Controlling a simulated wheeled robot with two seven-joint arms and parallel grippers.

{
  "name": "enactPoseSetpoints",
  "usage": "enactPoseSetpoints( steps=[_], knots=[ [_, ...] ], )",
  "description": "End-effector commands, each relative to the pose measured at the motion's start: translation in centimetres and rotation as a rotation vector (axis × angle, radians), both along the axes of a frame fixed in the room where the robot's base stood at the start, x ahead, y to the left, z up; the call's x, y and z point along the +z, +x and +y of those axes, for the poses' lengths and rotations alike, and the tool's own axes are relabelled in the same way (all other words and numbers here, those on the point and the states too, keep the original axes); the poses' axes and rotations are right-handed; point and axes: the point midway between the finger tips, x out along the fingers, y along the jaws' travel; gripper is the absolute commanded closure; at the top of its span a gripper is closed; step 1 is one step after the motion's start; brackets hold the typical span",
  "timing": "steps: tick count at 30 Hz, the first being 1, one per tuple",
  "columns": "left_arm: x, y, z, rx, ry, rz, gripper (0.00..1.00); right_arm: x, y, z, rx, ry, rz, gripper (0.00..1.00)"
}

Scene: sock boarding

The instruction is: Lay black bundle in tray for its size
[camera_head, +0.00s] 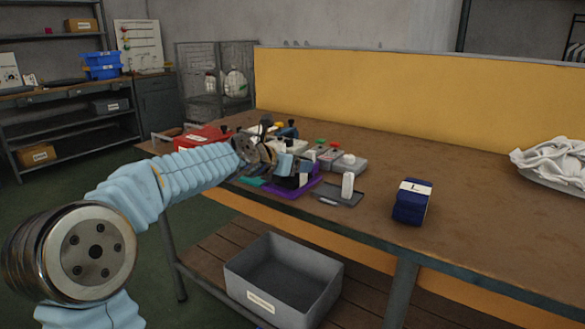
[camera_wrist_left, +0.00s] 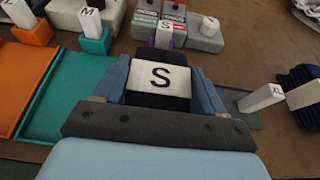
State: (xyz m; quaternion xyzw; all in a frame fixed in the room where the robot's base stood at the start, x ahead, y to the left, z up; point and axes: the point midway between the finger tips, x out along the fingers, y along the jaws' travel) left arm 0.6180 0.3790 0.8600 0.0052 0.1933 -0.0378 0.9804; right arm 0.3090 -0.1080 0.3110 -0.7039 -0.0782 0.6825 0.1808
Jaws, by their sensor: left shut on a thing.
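The black bundle (camera_wrist_left: 158,101) with a white band reading "S" is between the two blue fingers of my left gripper (camera_wrist_left: 162,84), which is shut on it. In the head view my left gripper (camera_head: 287,166) is over the purple tray (camera_head: 302,191). The gripper and bundle hide most of this tray in the wrist view, so I cannot tell whether the bundle touches it. The teal tray (camera_wrist_left: 55,108) with an "M" marker (camera_wrist_left: 92,22) is to the left, and the orange tray (camera_wrist_left: 17,78) is further left. A dark grey tray (camera_head: 330,196) with an "XL" marker (camera_wrist_left: 262,97) is to the right.
A navy bundle (camera_head: 410,209) labelled "L" stands on the table (camera_head: 480,225) right of the trays. White cloth (camera_head: 552,165) lies far right. A grey bin (camera_head: 262,291) is on the lower shelf. The table's middle right is clear.

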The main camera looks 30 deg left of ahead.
Motion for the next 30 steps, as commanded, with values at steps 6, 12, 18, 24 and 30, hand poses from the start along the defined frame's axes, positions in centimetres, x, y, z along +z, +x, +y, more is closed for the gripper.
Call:
enactPoseSetpoints(
  steps=[6, 12, 18, 24, 30],
  knots=[
    [0.1, 0.0, 0.0, 0.000, 0.000, -0.001, 0.64, 0.1, 0.0, 0.0, 0.000, 0.000, -0.001, 0.00],
    [-0.1, 0.0, 0.0, -0.001, 0.000, 0.000, 0.10, 0.0, 0.0, -0.1, 0.000, -0.001, -0.001, 0.00],
    [-0.1, 0.0, 0.0, 0.000, 0.000, 0.000, 0.05, 0.0, 0.0, -0.1, 0.000, -0.001, -0.001, 0.00],
    [0.3, -0.3, 0.0, 0.001, 0.001, -0.001, 0.05, 0.1, 0.0, 0.0, 0.000, 0.000, -0.001, 0.00],
    [1.7, -3.8, 0.3, 0.003, 0.004, -0.003, 0.05, -1.0, 0.1, -0.3, -0.006, -0.004, -0.003, 0.00]
  ],
)
